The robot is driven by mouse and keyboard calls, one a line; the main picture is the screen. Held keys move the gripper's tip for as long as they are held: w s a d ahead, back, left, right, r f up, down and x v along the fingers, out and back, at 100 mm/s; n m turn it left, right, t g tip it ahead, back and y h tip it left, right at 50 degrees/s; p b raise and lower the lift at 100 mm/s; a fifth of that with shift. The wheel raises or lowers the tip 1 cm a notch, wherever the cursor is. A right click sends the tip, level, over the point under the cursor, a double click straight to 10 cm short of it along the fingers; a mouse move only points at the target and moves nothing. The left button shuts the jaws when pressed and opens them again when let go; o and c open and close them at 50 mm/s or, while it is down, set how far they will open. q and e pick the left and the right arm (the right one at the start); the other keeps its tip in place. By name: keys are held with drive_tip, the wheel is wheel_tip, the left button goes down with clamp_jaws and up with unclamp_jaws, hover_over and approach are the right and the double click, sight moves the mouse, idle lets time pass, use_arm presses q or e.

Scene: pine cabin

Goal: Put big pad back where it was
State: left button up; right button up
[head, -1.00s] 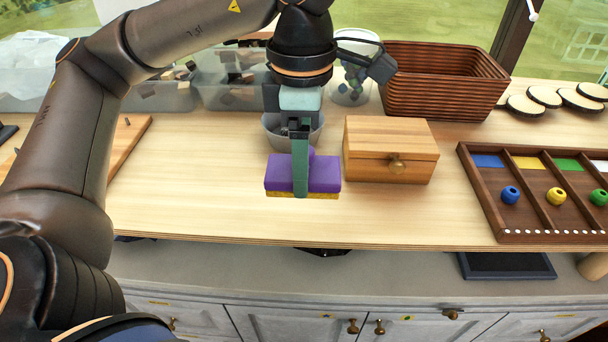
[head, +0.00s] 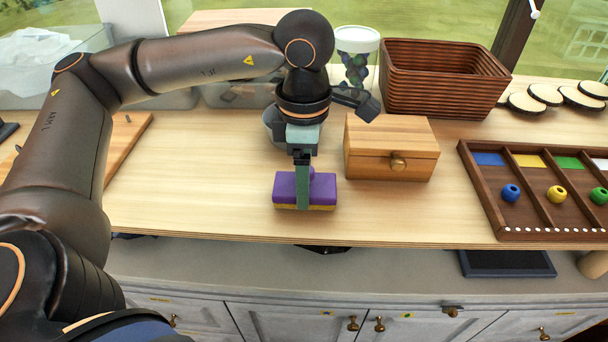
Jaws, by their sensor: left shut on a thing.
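The big pad (head: 322,189) is a purple block with a thin yellow layer underneath. It is in the head view near the front of the wooden table (head: 200,205), left of and in front of the wooden box. My left gripper (head: 303,195) points down and is shut on the pad, one green finger showing across its front face. The pad is level, at or just above the tabletop; I cannot tell whether it touches. My right gripper is not in view.
A wooden box (head: 390,148) with a round knob stands right of the pad. A brown basket (head: 440,80) and a sorting tray (head: 480,200) are further right. The tabletop left of the pad is clear.

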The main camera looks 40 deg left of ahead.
use_arm(q)
drive_tip(key=o, duration=1.2)
drive_tip(key=shift+f, duration=0.1)
drive_tip(key=shift+o, duration=0.2)
drive_tip(key=shift+r+p, duration=0.4)
wheel_tip(320, 180, up, 12)
drive_tip(key=shift+f, duration=0.2)
